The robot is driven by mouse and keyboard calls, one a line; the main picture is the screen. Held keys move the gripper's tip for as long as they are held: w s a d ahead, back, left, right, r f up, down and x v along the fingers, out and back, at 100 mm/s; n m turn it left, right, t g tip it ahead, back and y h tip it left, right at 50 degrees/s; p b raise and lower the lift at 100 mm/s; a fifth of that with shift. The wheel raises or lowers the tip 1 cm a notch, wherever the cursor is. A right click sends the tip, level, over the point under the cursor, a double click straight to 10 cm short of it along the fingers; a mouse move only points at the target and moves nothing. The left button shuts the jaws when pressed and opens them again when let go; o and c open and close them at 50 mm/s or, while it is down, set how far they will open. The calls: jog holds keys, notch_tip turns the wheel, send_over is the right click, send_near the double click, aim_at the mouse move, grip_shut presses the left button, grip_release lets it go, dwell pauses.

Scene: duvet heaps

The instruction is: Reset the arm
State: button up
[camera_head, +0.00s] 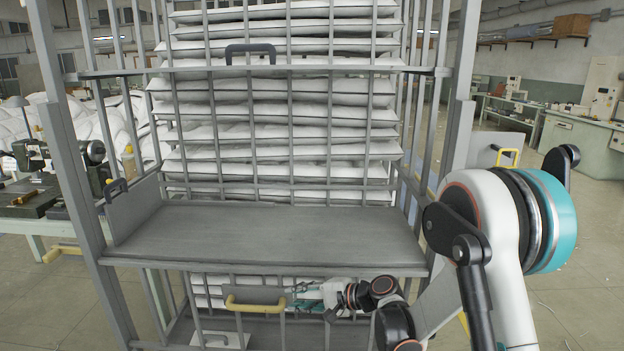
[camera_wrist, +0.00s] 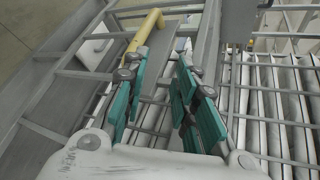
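My arm (camera_head: 505,255) comes in from the right in the head view and bends down and left under the shelf of a grey metal rack. My gripper (camera_head: 298,298) points left below the shelf, close to the right end of a yellow handle (camera_head: 255,307). In the wrist view my gripper (camera_wrist: 158,85) has its teal-padded fingers apart with nothing held between them. The yellow handle (camera_wrist: 147,30) shows beyond the fingertips there, apart from them.
The rack's empty grey shelf (camera_head: 270,240) lies just above my gripper. Rack bars (camera_head: 240,150) and stacked white duvets (camera_head: 280,135) stand behind. White heaps and a workbench (camera_head: 40,200) are at the left. Open floor (camera_head: 575,230) lies at the right.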

jog(key=s+d+r+n+h, duration=0.4)
jog(key=s+d+r+h, duration=0.2)
jog(key=s+d+r, duration=0.55)
jog(key=s+d+r+n+h, duration=0.1)
jog(key=s+d+n+h, duration=0.1)
jog(key=s+d, duration=0.4)
jog(key=s+d+r+n+t+h, duration=0.1)
jog(key=s+d, duration=0.5)
jog(key=s, duration=0.8)
jog(key=r+n+h, duration=0.1)
jog(key=n+h, duration=0.1)
jog(key=h, duration=0.1)
jog(key=shift+s+r, duration=0.15)
jog(key=shift+r, duration=0.15)
